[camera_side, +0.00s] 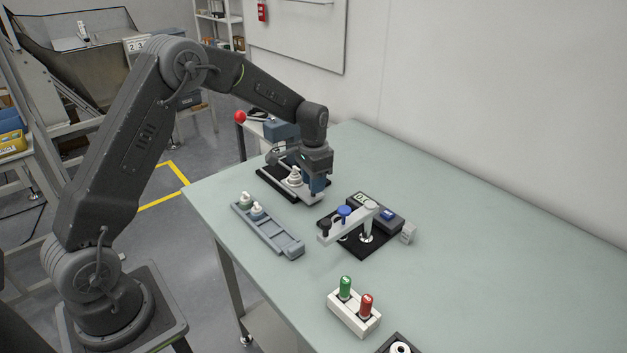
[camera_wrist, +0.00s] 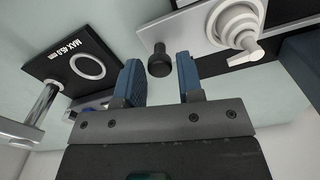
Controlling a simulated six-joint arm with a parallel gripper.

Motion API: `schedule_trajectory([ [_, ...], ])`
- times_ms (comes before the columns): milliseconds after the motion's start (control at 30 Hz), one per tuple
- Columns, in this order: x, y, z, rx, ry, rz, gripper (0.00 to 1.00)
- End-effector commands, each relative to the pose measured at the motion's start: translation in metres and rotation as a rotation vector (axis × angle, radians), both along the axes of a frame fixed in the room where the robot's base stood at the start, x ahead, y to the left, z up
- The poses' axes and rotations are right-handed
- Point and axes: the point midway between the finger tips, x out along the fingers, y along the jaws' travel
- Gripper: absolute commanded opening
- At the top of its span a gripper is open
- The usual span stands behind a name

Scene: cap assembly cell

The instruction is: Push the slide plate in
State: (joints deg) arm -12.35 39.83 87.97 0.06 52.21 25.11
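The slide plate (camera_side: 309,195) is a light grey plate on a black base (camera_side: 268,184) at the far left of the table. It carries a pale stepped round fixture (camera_side: 294,176). In the wrist view the slide plate (camera_wrist: 190,25) runs along the top, with the stepped fixture (camera_wrist: 240,28) on it. A black knob (camera_wrist: 158,63) stands at the plate's near end. My gripper (camera_side: 316,190) is low over that end of the plate. In the wrist view its two blue fingers are open, one on each side of the knob, with a gap on both sides. The knob is hidden in the side view.
A grey tray (camera_side: 290,248) with two small white-topped parts lies in front. A black station (camera_side: 350,247) with a grey arm and blue knob stands to the right. A box with green and red buttons (camera_side: 353,318) is nearer. The table's right side is clear.

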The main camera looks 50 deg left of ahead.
Motion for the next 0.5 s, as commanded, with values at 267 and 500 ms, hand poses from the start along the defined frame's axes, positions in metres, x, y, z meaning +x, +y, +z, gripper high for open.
schedule_trajectory([
  [267, 0.0001, 0.0000, 0.0004, 0.000, 0.000, 0.000, 0.07],
  [500, 0.0001, 0.0000, 0.0005, 0.000, 0.000, 0.000, 0.00],
])
